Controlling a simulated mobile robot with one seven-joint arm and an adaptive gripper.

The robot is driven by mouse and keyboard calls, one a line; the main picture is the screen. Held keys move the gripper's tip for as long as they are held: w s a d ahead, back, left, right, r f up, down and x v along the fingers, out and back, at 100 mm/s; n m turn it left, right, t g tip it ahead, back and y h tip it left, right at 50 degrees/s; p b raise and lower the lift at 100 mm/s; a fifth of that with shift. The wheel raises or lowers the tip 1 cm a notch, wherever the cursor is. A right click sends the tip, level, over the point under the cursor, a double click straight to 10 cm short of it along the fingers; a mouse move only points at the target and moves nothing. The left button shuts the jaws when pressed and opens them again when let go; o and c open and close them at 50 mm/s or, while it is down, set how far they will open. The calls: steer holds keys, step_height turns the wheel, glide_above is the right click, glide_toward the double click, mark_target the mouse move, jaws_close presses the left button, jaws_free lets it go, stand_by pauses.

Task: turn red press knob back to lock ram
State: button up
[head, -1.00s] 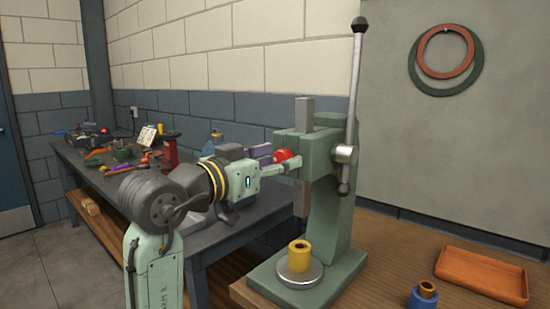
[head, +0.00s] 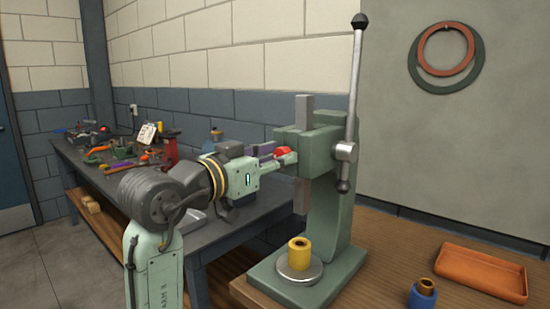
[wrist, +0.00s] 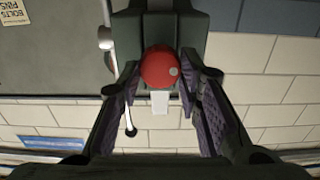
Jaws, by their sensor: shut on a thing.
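The red press knob (wrist: 160,67) sits between the two fingers of my gripper (wrist: 158,84) in the wrist view, with a pale dot towards its right side. In the head view the red knob (head: 283,153) shows just above a finger, at the left side of the press head, partly hidden. My gripper (head: 288,159) is shut on it. The grey ram (head: 302,197) stands upright through the green press (head: 327,218), its lower end well above the yellow bushing (head: 300,252) on the round plate (head: 299,270).
The long press lever (head: 354,90) stands nearly upright at the right of the press. A blue part (head: 422,300) and an orange tray (head: 482,276) are on the wooden bench to the right. A dark bench (head: 80,160) with several tools runs behind my arm.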

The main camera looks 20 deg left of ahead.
steer(key=m+b, duration=0.3)
steer(key=m, duration=0.3)
steer(key=m+b, duration=0.3)
steer(key=m, duration=0.3)
steer(key=m+b, duration=0.3)
steer(key=m, duration=0.2)
steer(key=shift+d+f+m, duration=0.2)
steer(key=shift+f+m, duration=0.05)
steer(key=shift+m, duration=0.15)
stand_by(0.6)
steer(key=o, duration=1.1)
steer(key=shift+s, duration=0.1)
